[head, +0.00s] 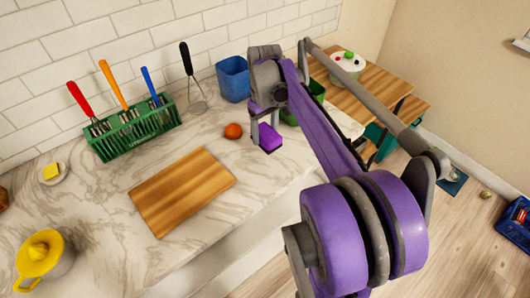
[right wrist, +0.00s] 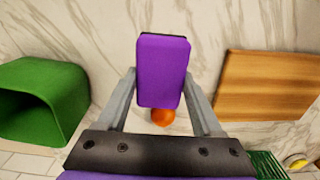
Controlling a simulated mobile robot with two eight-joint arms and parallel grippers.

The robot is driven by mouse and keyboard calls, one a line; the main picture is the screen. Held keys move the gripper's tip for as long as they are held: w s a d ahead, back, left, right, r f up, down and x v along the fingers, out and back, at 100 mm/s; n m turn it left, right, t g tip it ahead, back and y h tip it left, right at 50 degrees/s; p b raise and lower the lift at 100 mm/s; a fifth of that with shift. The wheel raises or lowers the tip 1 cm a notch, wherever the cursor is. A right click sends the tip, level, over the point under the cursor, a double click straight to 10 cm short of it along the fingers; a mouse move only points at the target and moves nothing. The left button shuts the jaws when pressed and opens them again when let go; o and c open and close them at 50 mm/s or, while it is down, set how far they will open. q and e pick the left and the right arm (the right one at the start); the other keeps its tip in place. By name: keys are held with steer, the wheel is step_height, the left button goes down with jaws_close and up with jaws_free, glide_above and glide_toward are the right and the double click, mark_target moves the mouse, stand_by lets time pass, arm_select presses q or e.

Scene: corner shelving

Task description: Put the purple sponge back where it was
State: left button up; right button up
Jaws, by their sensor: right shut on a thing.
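The purple sponge (head: 268,137) is a small block with a dark underside layer. My right gripper (head: 264,132) is shut on it, over the marble counter near its right end. In the right wrist view the sponge (right wrist: 162,72) sits between the two fingers of the right gripper (right wrist: 162,90), standing out past their tips. I cannot tell whether the sponge touches the counter. My left gripper is not in view.
An orange fruit (head: 233,131) lies left of the sponge. A wooden board (head: 182,190) is further left. A blue container (head: 233,78) stands behind, and a green container (head: 318,88) is partly hidden by my arm. A green rack (head: 128,135) holds several utensils.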

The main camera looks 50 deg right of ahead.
mark_target(265, 131)
steer(key=shift+f, duration=3.45)
steer(key=shift+f+b, duration=0.2)
steer(key=shift+b, duration=0.1)
steer(key=o, duration=1.3)
steer(key=shift+r, duration=0.15)
step_height(265, 131, up, 12)
steer(key=shift+r+p, duration=0.1)
steer(key=shift+p, duration=0.45)
